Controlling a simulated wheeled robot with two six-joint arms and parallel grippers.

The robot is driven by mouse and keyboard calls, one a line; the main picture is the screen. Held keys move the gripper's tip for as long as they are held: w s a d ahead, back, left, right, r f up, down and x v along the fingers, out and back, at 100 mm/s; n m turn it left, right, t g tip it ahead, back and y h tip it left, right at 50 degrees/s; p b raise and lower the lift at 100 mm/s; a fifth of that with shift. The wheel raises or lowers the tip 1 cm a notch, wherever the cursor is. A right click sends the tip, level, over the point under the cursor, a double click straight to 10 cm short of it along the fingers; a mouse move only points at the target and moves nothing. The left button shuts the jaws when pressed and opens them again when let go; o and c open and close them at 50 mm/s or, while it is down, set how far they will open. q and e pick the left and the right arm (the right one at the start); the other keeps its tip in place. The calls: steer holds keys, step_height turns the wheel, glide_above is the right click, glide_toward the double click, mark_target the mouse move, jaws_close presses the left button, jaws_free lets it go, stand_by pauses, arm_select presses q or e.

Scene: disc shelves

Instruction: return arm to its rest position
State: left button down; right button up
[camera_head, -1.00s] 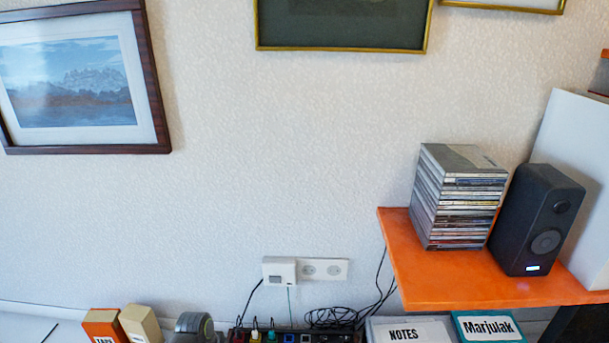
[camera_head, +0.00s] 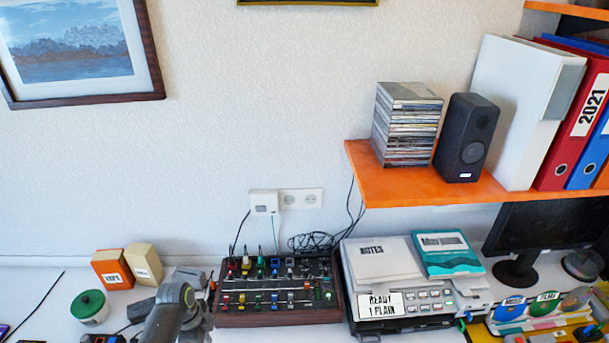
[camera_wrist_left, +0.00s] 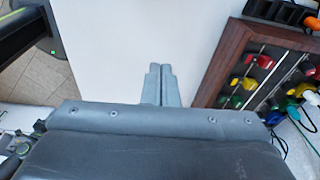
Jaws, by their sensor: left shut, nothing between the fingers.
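My left arm (camera_head: 176,308) shows at the bottom of the head view as a grey link with a round joint, left of the mixer. Its fingers cannot be made out there. In the left wrist view my left gripper (camera_wrist_left: 161,76) has its two grey fingers pressed together, with nothing between them. They are over a plain white surface (camera_wrist_left: 130,30), to the left of the wood-sided mixer (camera_wrist_left: 206,70). My right arm and gripper are not in view.
The mixer (camera_head: 275,292) has a wooden case and coloured knobs. A printer (camera_head: 415,300) stands right of it, and an orange shelf (camera_head: 420,188) with discs (camera_head: 407,125) and a speaker (camera_head: 467,140) hangs above. Orange (camera_head: 112,268) and cream boxes (camera_head: 144,264) and a green-lidded tin (camera_head: 89,307) stand left.

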arm_select(q)
steer(key=s+a+r+n+t+y, duration=0.1)
steer(key=s+a+r+n, duration=0.1)
steer(key=s+r+n, duration=0.5)
steer(key=s+a+r+n+t+y, duration=0.15)
steer(key=s+n, duration=0.35)
steer(key=s, duration=0.6)
steer(key=s+a+r+n+t+y, duration=0.1)
steer(key=s+r+n, duration=0.4)
steer(key=s, duration=0.4)
step_height(320, 180, down, 32)
steer(key=a+g+b, duration=0.1)
steer(key=a+b, duration=0.1)
steer(key=b, duration=0.5)
steer(key=s+f+b, duration=0.3)
steer(key=s+f, duration=0.4)
steer(key=f, duration=0.4)
steer(key=s+d+f+g+b, duration=0.1)
steer(key=s+f+b, duration=0.3)
steer(key=s+f, duration=0.4)
step_height(320, 180, down, 4)
steer(key=shift+d+f+h, duration=0.2)
steer(key=shift+d+h, duration=0.05)
steer(key=shift+h, duration=0.2)
